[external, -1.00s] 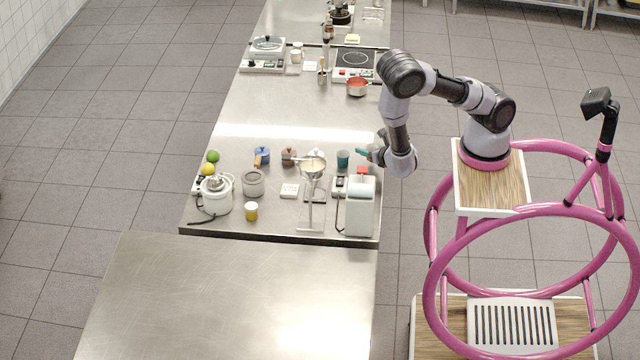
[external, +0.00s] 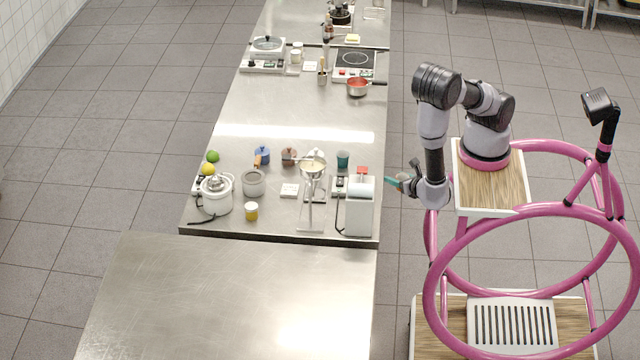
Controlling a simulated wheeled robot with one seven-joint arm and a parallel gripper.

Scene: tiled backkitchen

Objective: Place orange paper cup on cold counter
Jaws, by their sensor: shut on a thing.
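My gripper (external: 398,180), with teal fingers, is in the air just right of the counter's right edge, over the floor side. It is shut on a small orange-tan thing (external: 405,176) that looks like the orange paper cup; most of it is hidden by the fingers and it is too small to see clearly. A bare steel counter (external: 230,295) fills the front left. A longer steel counter (external: 285,110) adjoins it behind. I cannot tell which of them is the cold counter.
The long counter's near end holds a white pot (external: 215,196), a yellow jar (external: 251,211), a grey pot (external: 254,183), a funnel stand (external: 312,170), a teal cup (external: 343,160) and a paper-roll box (external: 360,210). The front counter is clear. A red saucepan (external: 357,87) stands farther back.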

